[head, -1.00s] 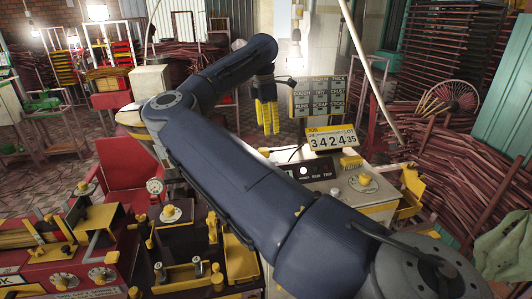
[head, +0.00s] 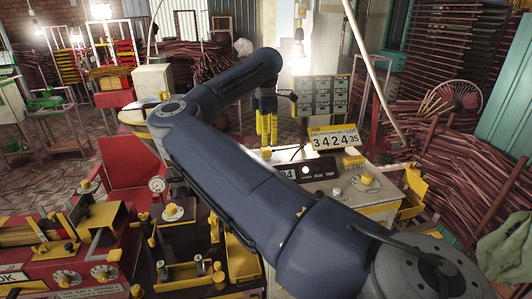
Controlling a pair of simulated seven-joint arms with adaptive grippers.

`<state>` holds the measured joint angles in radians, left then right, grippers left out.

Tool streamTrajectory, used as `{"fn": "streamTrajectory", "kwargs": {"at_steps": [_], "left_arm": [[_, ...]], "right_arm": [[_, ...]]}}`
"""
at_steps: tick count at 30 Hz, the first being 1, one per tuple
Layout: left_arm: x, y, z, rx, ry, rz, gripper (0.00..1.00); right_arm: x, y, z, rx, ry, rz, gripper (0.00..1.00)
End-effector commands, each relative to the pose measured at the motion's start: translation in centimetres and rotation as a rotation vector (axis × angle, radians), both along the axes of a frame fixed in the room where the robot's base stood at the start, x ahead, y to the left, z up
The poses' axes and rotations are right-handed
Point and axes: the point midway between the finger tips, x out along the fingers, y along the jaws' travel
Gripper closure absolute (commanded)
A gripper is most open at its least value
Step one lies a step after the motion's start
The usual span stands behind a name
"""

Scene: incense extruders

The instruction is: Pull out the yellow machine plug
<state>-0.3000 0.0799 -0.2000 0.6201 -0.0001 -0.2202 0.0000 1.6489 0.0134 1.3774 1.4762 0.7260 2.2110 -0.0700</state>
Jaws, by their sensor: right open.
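My right gripper (head: 266,128) points straight down with its yellow fingers over the back edge of the pale machine (head: 378,196). Its fingers look apart with nothing between them. A small yellow piece (head: 266,153) stands just under the fingertips; it may be the yellow machine plug, but it is too small to be sure. I cannot tell whether the fingertips touch it. A yellow block (head: 353,162) sits further right on the same machine. My left gripper is not in view.
A yellow number sign (head: 334,138) stands on the machine just right of the gripper, with a grey display board (head: 320,97) behind it. Red machines with yellow parts (head: 65,262) fill the lower left.

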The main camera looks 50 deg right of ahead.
Motion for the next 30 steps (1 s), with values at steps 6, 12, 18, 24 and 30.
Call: {"fn": "streamTrajectory", "kwargs": {"at_steps": [6,12,18,24,30], "left_arm": [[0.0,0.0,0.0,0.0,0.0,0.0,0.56],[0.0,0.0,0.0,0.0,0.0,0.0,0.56],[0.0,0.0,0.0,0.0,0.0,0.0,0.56],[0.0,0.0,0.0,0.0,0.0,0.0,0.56],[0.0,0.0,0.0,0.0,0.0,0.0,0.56]], "right_arm": [[0.0,0.0,-2.6,-0.001,0.002,0.0,0.46],[0.0,0.0,-4.5,-0.001,0.002,0.0,0.46],[0.0,0.0,-5.6,-0.001,0.001,0.0,0.46],[0.0,0.0,-6.0,-0.001,0.001,0.0,0.46],[0.0,0.0,-6.1,-0.001,-0.001,0.001,0.46]]}}
